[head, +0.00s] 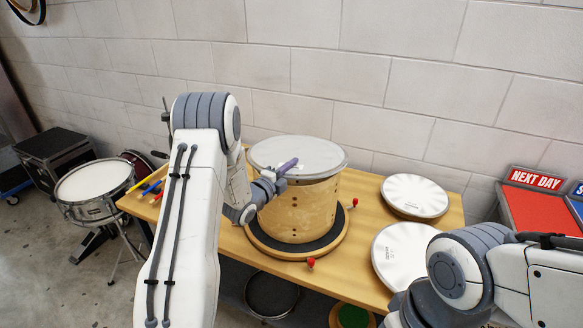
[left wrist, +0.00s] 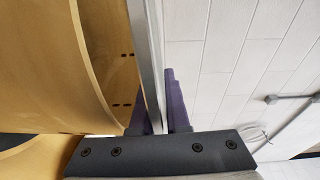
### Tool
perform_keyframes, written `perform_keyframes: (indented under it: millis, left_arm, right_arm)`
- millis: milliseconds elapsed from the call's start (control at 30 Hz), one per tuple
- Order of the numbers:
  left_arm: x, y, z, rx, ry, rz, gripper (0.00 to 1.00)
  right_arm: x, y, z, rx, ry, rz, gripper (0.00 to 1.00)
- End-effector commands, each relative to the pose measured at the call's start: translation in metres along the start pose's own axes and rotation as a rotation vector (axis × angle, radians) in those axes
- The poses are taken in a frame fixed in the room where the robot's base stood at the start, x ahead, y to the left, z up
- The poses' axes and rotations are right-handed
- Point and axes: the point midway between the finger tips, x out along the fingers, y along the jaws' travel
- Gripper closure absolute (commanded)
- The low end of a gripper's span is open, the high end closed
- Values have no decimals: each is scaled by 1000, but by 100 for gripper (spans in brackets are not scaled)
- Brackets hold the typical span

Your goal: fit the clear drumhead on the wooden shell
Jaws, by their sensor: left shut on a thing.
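The wooden shell (head: 297,212) stands upright on a round dark-topped base (head: 325,243) on the bench. A greyish see-through drumhead (head: 310,152) with a metal hoop lies over the shell's top. My left gripper (head: 287,166) is shut on the near edge of this drumhead. In the left wrist view its purple fingers (left wrist: 158,110) stand on both sides of the silver hoop (left wrist: 148,50), with the shell (left wrist: 108,45) beside it. I cannot tell whether the hoop rests fully on the shell. My right arm shows at the lower right, but its gripper is out of view.
Two other round drumheads, one at the back (head: 415,194) and one nearer (head: 398,250), lie on the bench (head: 362,215) to the right. Red-knobbed parts (head: 311,262) edge the base. Pens (head: 152,187) lie at the left. A snare drum (head: 95,192) stands left of the bench.

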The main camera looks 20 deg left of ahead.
Motion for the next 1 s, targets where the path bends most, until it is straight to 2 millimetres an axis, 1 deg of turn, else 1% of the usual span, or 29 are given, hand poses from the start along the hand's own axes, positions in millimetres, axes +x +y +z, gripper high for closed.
perform_keyframes:
  millis: [33, 67, 100, 167, 200, 467, 500, 567, 600, 1000]
  left_arm:
    - [0, -1, 0, 1, 0, -2, 100]
    - [0, -1, 0, 1, 0, -2, 79]
    - [0, -1, 0, 1, 0, -2, 64]
    - [0, -1, 0, 1, 0, -2, 41]
    - [0, -1, 0, 1, 0, -2, 37]
    - [0, 0, 0, 0, 0, 1, 37]
    - [0, 1, 0, 0, 0, 2, 39]
    - [0, 1, 0, -1, 0, 2, 16]
    - [0, 1, 0, -1, 0, 3, 7]
    - [-1, 6, -1, -5, 0, 12, 7]
  right_arm:
    - [0, 0, 0, 0, 0, 0, 55]
    - [0, 0, 0, 0, 0, 0, 55]
    - [0, 0, 0, 0, 0, 0, 55]
    - [0, 0, 0, 0, 0, 0, 55]
    - [0, 0, 0, 0, 0, 0, 55]
    - [0, 0, 0, 0, 0, 0, 55]
    - [0, 0, 0, 0, 0, 0, 55]
    - [0, 0, 0, 0, 0, 0, 55]
    - [0, 0, 0, 0, 0, 0, 55]
    - [0, 0, 0, 0, 0, 0, 55]
